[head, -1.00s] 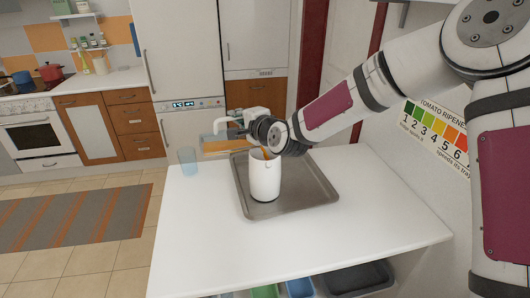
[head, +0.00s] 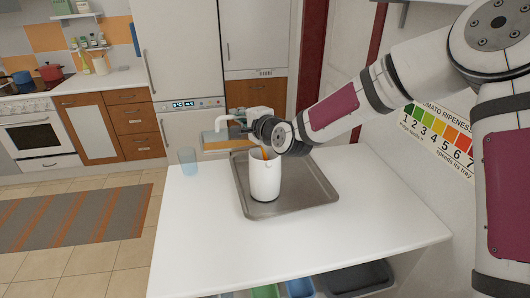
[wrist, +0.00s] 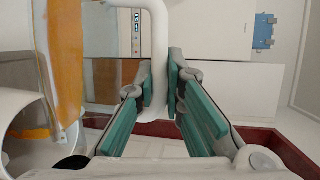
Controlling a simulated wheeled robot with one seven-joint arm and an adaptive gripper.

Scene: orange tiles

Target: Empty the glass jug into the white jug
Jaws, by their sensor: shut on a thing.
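The white jug (head: 265,180) stands upright on a metal tray (head: 312,190); part of its rim also shows at the left of the wrist view (wrist: 22,112). My gripper (head: 262,130) is above and just behind it. In the wrist view its teal-padded fingers (wrist: 160,95) are shut on the white handle of the glass jug (wrist: 158,45). The glass jug's body is mostly hidden by my gripper in the head view and looks tilted. Orange liquid (head: 264,153) shows at the white jug's mouth. How much is left in the glass jug I cannot tell.
A pale blue glass (head: 187,161) stands at the far left corner of the white table (head: 200,235). The table is clear left and in front of the tray. A wall with a colour chart (head: 440,135) bounds the right side. Bins (head: 300,288) sit below.

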